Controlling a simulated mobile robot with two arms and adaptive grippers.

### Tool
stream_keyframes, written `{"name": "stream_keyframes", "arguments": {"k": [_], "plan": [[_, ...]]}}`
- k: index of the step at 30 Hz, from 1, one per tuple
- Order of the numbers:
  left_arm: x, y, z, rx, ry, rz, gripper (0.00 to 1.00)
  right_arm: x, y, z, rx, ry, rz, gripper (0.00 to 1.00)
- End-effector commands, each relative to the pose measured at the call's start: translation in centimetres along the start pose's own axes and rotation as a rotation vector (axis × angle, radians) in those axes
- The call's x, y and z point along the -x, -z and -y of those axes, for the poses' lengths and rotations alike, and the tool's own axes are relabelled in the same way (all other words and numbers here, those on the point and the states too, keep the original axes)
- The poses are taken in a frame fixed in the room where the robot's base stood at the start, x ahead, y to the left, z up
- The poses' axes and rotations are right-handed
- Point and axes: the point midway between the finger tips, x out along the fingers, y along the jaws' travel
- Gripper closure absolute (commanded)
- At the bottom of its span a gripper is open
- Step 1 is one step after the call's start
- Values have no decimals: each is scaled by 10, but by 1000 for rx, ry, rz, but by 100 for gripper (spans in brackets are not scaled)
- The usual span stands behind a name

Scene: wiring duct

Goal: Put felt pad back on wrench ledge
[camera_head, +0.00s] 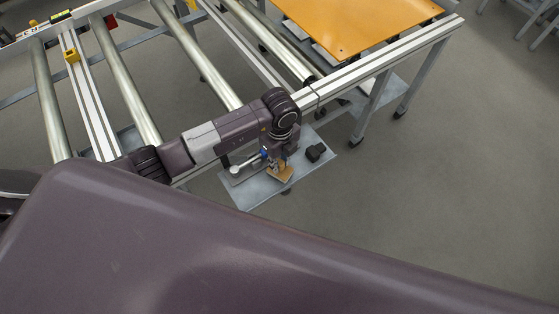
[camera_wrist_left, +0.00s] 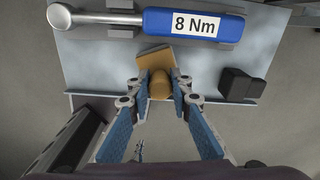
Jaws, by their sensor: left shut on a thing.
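The felt pad (camera_wrist_left: 155,54) is a tan flat piece with a rounded tan grip (camera_wrist_left: 160,84), seen in the left wrist view. My left gripper (camera_wrist_left: 160,88) is shut on this grip. In the head view the tan pad (camera_head: 283,174) shows below my left gripper (camera_head: 279,164), over the ledge near its front edge. The wrench ledge (camera_wrist_left: 105,70) is a grey metal plate, and it also shows in the head view (camera_head: 244,193). I cannot tell whether the pad touches the plate. My right gripper is not in view.
A torque wrench (camera_wrist_left: 190,24) with a blue handle marked 8 Nm lies across the ledge behind the pad. A black block (camera_wrist_left: 241,85) stands to the right on the ledge. The roller conveyor frame (camera_head: 375,60) borders the ledge. Plate left of the pad is bare.

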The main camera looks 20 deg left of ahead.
Motion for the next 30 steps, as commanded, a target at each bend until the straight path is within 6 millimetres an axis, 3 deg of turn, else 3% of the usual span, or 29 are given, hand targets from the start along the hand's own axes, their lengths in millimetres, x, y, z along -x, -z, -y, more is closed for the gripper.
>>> {"name": "stream_keyframes", "arguments": {"k": [6, 17, 20, 30], "plan": [[-1, 0, 0, 0, 0, 0, 64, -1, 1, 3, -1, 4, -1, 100], [6, 0, 0, 0, 1, 0, 64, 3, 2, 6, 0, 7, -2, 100], [19, 0, 1, -1, 4, 1, 64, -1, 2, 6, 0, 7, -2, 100], [91, -1, 2, 0, 5, 2, 64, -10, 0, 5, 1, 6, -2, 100]]}}
